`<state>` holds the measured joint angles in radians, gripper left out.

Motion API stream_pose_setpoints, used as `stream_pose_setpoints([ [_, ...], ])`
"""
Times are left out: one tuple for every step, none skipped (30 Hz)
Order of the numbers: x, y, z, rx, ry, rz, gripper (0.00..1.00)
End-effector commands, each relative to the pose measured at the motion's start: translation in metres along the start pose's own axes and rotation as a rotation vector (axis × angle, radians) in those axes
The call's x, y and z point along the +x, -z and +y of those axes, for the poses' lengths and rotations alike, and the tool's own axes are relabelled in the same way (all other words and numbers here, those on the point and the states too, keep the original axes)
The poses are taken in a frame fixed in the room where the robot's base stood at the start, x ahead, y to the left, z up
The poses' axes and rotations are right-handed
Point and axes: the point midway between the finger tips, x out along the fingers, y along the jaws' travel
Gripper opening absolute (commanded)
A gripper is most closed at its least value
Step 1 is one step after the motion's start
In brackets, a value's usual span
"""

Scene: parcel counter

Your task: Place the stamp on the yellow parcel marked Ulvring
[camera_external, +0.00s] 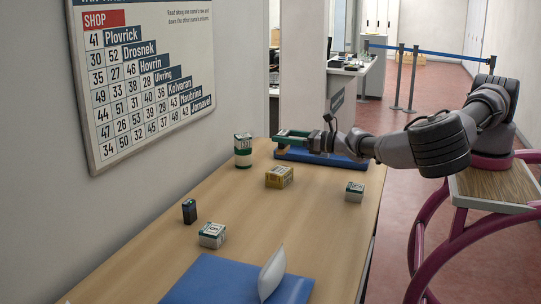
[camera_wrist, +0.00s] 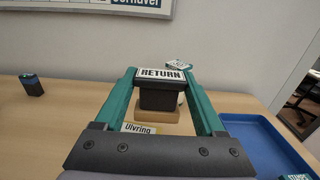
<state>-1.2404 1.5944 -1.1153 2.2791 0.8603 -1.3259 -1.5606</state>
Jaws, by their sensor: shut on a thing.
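My gripper (camera_wrist: 160,76) is shut on a dark stamp (camera_wrist: 160,98) whose white top label reads RETURN. The stamp sits between the two green fingers, with a tan part showing below it. The yellow parcel (camera_external: 279,177) lies on the counter; in the wrist view its label (camera_wrist: 138,128) reads Ulvring and shows below the stamp, partly hidden by the stamp and gripper. In the external view my gripper (camera_external: 292,135) is raised at the back of the counter, near the blue tray and beyond the parcel. The gap between stamp and parcel cannot be told.
A blue tray (camera_external: 355,165) lies at the back right; it shows at right in the wrist view (camera_wrist: 262,135). A tall white-green parcel (camera_external: 243,152), a small box (camera_external: 355,192), a dark box (camera_external: 189,211) and a white box (camera_external: 212,235) stand apart. A blue mat (camera_external: 215,280) lies in front.

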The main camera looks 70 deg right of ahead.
Motion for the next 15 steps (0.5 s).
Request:
stream_pose_setpoints([
  [0.000, 0.004, 0.000, 0.000, 0.000, 0.000, 0.17],
  [0.000, 0.006, 0.000, 0.000, -0.001, 0.000, 0.17],
  [0.000, 0.009, 0.000, 0.000, -0.001, 0.001, 0.17],
  [0.001, 0.011, 0.000, 0.000, -0.001, 0.001, 0.17],
  [0.001, 0.014, 0.000, 0.000, -0.001, 0.000, 0.17],
  [0.000, 0.018, 0.000, 0.000, 0.000, 0.000, 0.17],
  [0.000, 0.023, 0.000, -0.001, 0.000, 0.002, 0.17],
  [0.000, 0.028, 0.000, -0.001, 0.000, 0.002, 0.17],
  [0.001, 0.034, 0.000, -0.001, 0.000, 0.001, 0.17],
  [0.001, 0.038, 0.000, 0.000, 0.000, 0.002, 0.17],
  [0.001, 0.041, 0.000, 0.001, 0.000, 0.001, 0.17],
  [0.000, 0.044, 0.000, 0.001, 0.001, 0.000, 0.17],
  [0.000, 0.044, -0.001, 0.001, 0.001, 0.000, 0.17],
  [0.000, 0.044, 0.000, 0.001, 0.001, -0.001, 0.17],
  [0.000, 0.044, 0.000, 0.001, 0.001, -0.001, 0.17],
])
